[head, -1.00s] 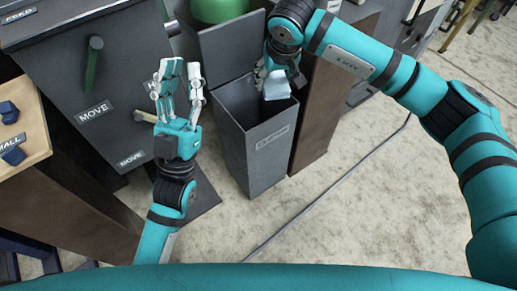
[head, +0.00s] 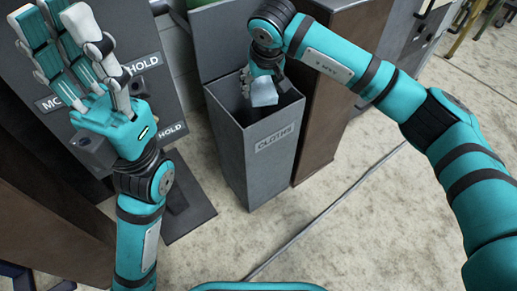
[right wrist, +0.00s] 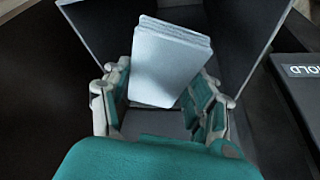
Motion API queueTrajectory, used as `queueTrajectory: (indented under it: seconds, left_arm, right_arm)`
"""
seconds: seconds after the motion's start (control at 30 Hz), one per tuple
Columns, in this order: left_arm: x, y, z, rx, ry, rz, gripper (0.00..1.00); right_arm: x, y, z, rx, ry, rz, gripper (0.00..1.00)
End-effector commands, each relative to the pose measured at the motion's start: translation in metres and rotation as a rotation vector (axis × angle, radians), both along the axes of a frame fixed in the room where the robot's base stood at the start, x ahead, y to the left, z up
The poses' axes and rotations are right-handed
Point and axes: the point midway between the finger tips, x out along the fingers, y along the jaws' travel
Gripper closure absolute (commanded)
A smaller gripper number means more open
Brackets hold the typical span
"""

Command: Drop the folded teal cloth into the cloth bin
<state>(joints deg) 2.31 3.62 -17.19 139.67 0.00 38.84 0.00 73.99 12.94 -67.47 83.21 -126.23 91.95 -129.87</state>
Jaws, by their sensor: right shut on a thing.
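The folded cloth (head: 264,98) looks pale grey-blue in these views. My right gripper (head: 261,84) is shut on it at the mouth of the tall grey bin (head: 248,170) labelled CLOTHS. In the right wrist view the layered cloth (right wrist: 172,65) stands up between the fingers (right wrist: 165,105), with the bin's grey walls around it. How deep the cloth sits below the rim is hard to tell. My left gripper (head: 66,35) has its fingers extended and apart, with nothing between them, in front of a dark panel.
The bin's raised back panel (head: 223,38) stands behind the opening. A brown cabinet (head: 330,90) is close on the bin's right. A dark labelled panel (head: 165,75) is at the left. A cable (head: 325,212) crosses the pale floor, which is otherwise open at the front right.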

Motion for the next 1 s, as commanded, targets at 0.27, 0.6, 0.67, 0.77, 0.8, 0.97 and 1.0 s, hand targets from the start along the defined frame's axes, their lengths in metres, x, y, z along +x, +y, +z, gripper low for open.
queueTrajectory:
  seconds: [0.27,0.6,0.67,0.77,0.8,0.97,1.0]
  left_arm:
    - [-0.001,0.000,0.002,0.001,-0.010,0.000,0.77]
    - [-0.001,0.000,0.002,0.001,-0.010,0.000,0.77]
    - [-0.001,0.000,0.002,0.001,-0.010,0.000,0.77]
    - [-0.001,0.000,0.002,0.001,-0.010,0.000,0.77]
    - [0.000,0.000,0.002,0.001,-0.009,0.000,0.77]
    - [0.000,0.000,0.002,0.000,-0.007,0.001,0.77]
    - [0.000,0.000,0.002,0.001,-0.008,0.000,0.77]
  right_arm:
    - [0.000,0.000,-0.004,0.001,0.000,0.000,0.71]
    - [0.000,0.000,-0.004,0.001,0.000,0.000,0.14]
    - [0.000,0.000,-0.004,0.001,0.000,0.000,0.14]
    - [0.000,0.000,-0.004,0.001,0.000,0.000,0.14]
    - [0.000,0.000,-0.004,0.001,0.000,0.000,0.14]
    - [-0.003,0.000,0.006,0.002,-0.003,0.000,0.14]
    - [-0.005,-0.001,0.011,0.002,-0.003,0.001,0.14]
